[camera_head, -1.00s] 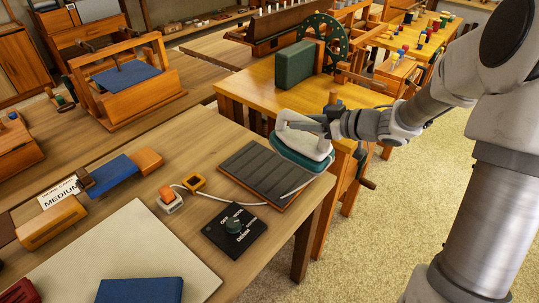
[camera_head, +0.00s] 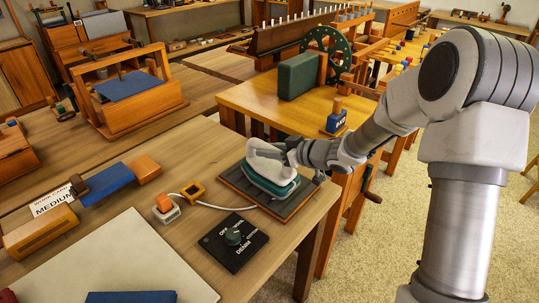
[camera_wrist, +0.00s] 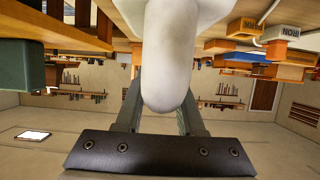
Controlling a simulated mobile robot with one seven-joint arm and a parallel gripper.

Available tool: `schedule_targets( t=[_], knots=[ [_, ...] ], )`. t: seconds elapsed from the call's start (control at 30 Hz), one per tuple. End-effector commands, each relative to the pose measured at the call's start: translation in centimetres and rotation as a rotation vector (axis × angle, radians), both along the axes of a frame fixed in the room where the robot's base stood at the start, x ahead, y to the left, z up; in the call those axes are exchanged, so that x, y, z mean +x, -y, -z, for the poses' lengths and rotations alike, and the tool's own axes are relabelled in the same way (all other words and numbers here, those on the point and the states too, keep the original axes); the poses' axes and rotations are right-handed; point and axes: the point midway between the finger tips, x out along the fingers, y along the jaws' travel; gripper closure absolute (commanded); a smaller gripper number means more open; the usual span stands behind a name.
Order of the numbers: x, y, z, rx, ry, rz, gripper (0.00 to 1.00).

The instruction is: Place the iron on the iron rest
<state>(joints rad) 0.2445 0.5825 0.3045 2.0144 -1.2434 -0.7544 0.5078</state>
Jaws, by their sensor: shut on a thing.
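The iron (camera_head: 268,170), white on top with a teal-green lower body, is over the dark ribbed iron rest (camera_head: 297,203) near the table's right edge. The iron covers most of the rest, and I cannot tell whether it touches it. My gripper (camera_head: 292,152) is shut on the iron's handle from the right side. In the wrist view the white handle (camera_wrist: 168,60) fills the space between my gripper's fingers (camera_wrist: 160,105). A white cord runs from the iron to the left.
A black dial panel (camera_head: 234,241) lies in front of the rest. An orange-and-white block (camera_head: 166,208) and a pale board (camera_head: 115,262) are to the left. A green block (camera_head: 300,76) stands on the table behind. Wooden looms stand around.

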Motion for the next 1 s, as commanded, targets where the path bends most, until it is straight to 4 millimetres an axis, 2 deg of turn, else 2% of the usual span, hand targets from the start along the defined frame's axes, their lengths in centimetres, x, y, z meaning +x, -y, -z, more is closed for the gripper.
schedule_targets(
  t=[0.4,0.43,0.6,0.93,1.0],
  knots=[
    [0.09,-0.05,0.49,0.003,0.006,-0.001,1.00],
    [0.00,0.02,0.76,0.000,0.001,0.000,0.61],
    [0.01,0.02,0.69,0.000,0.001,0.000,0.33],
    [0.02,0.02,0.28,-0.001,0.002,0.000,0.33],
    [-0.30,0.55,-0.02,-0.001,0.002,0.002,0.33]
  ],
)
